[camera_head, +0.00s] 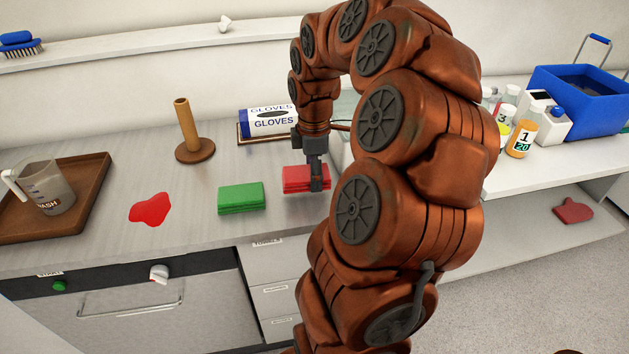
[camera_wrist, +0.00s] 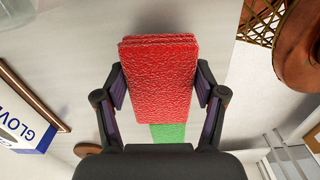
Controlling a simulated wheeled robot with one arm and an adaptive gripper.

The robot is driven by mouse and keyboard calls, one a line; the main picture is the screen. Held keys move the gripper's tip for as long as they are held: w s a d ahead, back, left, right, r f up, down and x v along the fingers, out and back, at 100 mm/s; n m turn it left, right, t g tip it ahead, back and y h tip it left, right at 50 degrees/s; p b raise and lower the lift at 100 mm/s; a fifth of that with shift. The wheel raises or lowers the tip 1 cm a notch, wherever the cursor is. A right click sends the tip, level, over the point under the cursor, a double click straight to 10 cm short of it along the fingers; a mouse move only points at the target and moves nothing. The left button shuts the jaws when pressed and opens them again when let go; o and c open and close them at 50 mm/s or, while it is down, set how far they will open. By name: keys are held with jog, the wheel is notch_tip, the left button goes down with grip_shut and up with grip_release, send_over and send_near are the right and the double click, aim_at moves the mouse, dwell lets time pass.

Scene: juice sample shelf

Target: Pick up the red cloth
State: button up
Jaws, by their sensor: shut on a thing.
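The red cloth (camera_head: 297,179) is a folded stack on the counter, right of the green cloth (camera_head: 241,198). My gripper (camera_head: 316,185) points down over its right part and hides some of it. In the wrist view the red cloth (camera_wrist: 160,80) lies between my gripper's two fingers (camera_wrist: 160,92), with one finger against each side. My gripper is shut on it. The green cloth (camera_wrist: 168,132) shows just below it in the wrist view. I cannot tell whether the red cloth is clear of the counter.
A red spill (camera_head: 150,209) lies on the counter (camera_head: 100,240) left of the green cloth. A brown tray (camera_head: 85,200) holds a wash jug (camera_head: 45,187). A wooden post (camera_head: 187,130) and a gloves box (camera_head: 268,120) stand behind. Bottles (camera_head: 522,138) and a blue bin (camera_head: 570,105) are at right.

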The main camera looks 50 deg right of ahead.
jog(key=a+r+b, duration=0.1)
jog(key=a+b, duration=0.1)
jog(key=a, duration=1.4)
jog(key=shift+r+b, duration=0.3)
jog(key=shift+b, duration=0.05)
jog(key=o, duration=0.4)
jog(key=c, duration=0.3)
